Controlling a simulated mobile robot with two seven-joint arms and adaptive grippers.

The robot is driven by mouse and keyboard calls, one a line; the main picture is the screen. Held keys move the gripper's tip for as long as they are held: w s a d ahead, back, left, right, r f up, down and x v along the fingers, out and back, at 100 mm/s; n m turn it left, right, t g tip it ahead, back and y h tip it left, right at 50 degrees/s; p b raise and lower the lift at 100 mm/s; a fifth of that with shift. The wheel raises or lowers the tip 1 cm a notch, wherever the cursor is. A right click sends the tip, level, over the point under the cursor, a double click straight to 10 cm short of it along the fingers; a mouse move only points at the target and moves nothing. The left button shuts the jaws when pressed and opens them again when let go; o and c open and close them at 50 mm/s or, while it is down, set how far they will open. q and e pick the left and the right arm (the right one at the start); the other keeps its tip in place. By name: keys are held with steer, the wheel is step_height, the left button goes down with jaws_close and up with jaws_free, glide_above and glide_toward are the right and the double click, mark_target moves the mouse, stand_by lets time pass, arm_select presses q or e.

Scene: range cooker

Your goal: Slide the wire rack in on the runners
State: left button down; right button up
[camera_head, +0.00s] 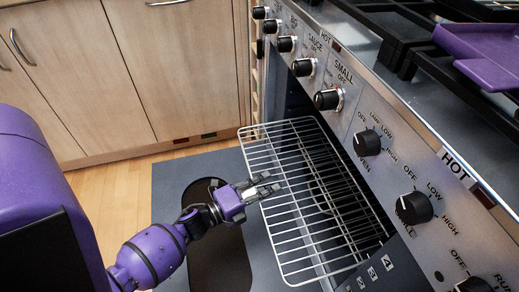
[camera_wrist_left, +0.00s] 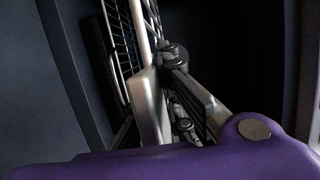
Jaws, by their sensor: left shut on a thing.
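The wire rack (camera_head: 300,205) is a silver grid, partly inside the open oven (camera_head: 345,190) and partly sticking out over the lowered dark oven door (camera_head: 175,210). My left gripper (camera_head: 262,187) is shut on the rack's outer edge, near the middle of that side. In the left wrist view the rack (camera_wrist_left: 122,45) runs up between and beside the fingers (camera_wrist_left: 170,95). The runners are hard to make out in the dark cavity. My right gripper is not in view.
A control panel with black knobs (camera_head: 367,143) overhangs the oven opening. A purple pan (camera_head: 485,50) sits on the hob grates at upper right. Wooden cabinets (camera_head: 170,60) stand to the left. Bare wood floor (camera_head: 110,185) lies beyond the door.

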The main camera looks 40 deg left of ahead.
arm_select(q)
glide_toward(319, 173)
steer(key=shift+w+a+f+b, duration=0.1)
steer(key=shift+w+a+b, duration=0.25)
steer(key=shift+w+a, duration=0.8)
steer(key=shift+w+d+b, duration=0.3)
steer(key=shift+w+d, duration=0.7)
steer(key=shift+w, duration=0.25)
steer(key=shift+w+d+b, duration=0.25)
steer(key=shift+w+d, duration=0.75)
steer(key=shift+w, duration=0.25)
steer(key=shift+w+d, duration=0.75)
steer(key=shift+w, duration=0.2)
steer(key=shift+w+d+f+b, duration=0.1)
steer(key=shift+f+b, duration=0.2)
steer(key=shift+b, duration=0.15)
steer(key=shift+f+b, duration=0.45)
steer(key=shift+f, duration=0.15)
